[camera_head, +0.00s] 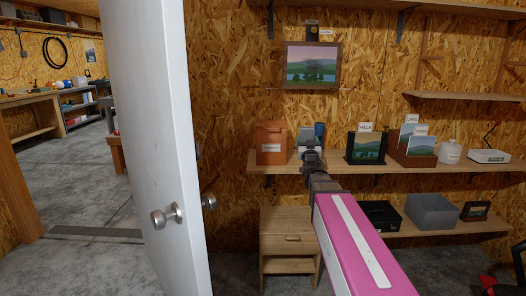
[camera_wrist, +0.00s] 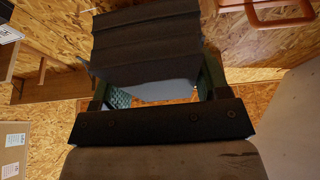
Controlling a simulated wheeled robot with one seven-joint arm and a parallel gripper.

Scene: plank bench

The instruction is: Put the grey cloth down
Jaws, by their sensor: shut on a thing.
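My gripper (camera_head: 310,156) is at the end of my outstretched arm, in front of the middle shelf, just right of the orange box. In the wrist view my gripper (camera_wrist: 158,82) is shut on the grey cloth (camera_wrist: 150,45), which shows as a dark, folded, ridged piece between the green-edged fingers. A paler grey surface shows below the dark folds. In the head view a pale grey patch, likely the cloth (camera_head: 307,144), shows just behind the gripper. My gripper and arm hide part of it. I cannot tell whether it touches the shelf.
A grey bin (camera_head: 432,211) stands below. An open white door (camera_head: 165,130) is left.

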